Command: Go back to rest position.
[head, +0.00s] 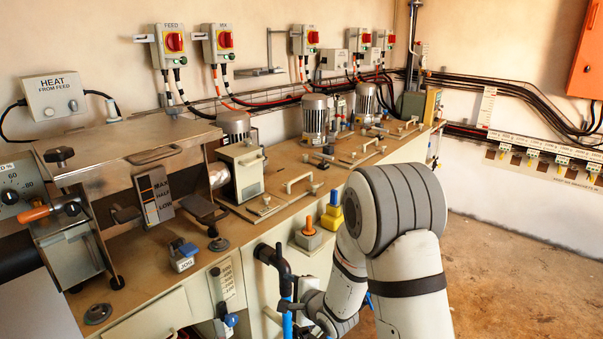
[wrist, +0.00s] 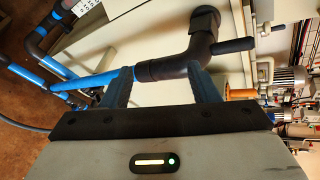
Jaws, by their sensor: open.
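My gripper (wrist: 160,72) is open in the wrist view, its two dark blue-grey fingers apart. A black elbow pipe (wrist: 205,45) with a side handle shows in the gap between the fingers, and a blue pipe (wrist: 85,82) runs from it to the left. I cannot tell whether the fingers touch the pipe. In the head view my arm (head: 400,220) reaches down at the front of the bench, its wrist low beside the black elbow pipe (head: 270,255). The fingers are not clear there.
The long bench (head: 330,185) carries motors (head: 315,118), handles and a metal box (head: 125,150) on the left. A yellow-blue block (head: 332,213) and an orange knob (head: 307,226) are close to my arm. Switches line the wall. The floor (head: 520,270) at right is clear.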

